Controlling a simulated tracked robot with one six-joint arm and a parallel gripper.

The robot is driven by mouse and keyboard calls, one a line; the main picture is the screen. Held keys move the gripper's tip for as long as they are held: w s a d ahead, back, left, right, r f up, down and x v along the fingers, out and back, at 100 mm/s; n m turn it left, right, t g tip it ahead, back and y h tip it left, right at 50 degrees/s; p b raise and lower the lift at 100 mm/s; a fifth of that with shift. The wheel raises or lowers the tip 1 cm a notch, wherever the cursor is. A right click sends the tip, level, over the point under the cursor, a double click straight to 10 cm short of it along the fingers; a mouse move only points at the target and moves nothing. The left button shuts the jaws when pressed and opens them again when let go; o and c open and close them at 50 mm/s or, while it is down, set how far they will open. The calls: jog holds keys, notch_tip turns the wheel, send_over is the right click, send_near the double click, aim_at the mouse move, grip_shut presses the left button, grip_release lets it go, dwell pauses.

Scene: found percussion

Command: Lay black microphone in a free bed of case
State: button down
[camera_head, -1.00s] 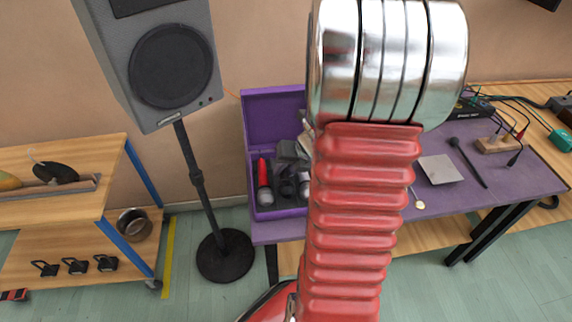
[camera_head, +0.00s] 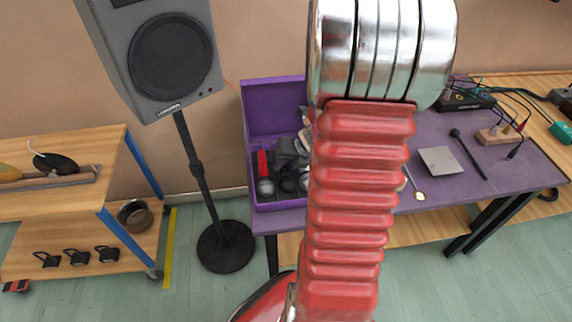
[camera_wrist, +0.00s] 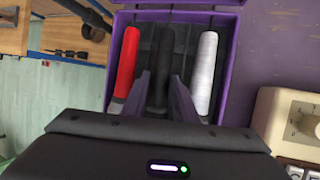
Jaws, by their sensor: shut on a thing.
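My gripper (camera_wrist: 161,98) is shut on the black microphone (camera_wrist: 160,58), between its two dark fingers in the wrist view. The black microphone lines up with the middle of the purple case (camera_wrist: 232,60), between a red microphone (camera_wrist: 127,58) on the left and a white microphone (camera_wrist: 206,62) on the right. I cannot tell whether it touches the bed under it. In the head view the open case (camera_head: 247,185) sits at the table's left end, with the red microphone (camera_head: 262,162) in it. My arm hides part of the case there.
The purple table (camera_head: 520,170) bears a grey square plate (camera_head: 440,160), a black stick with a thicker head (camera_head: 468,150) and a wooden block (camera_head: 492,137). A speaker on a stand (camera_head: 170,60) stands left of the case. A beige box (camera_wrist: 290,125) is close right of my gripper.

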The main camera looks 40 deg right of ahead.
jog(key=c, duration=1.3)
grip_release()
jog(key=shift+c, duration=0.2)
jog(key=shift+s+f, duration=0.1)
jog(key=v, duration=1.3)
jog(key=shift+r, duration=0.4)
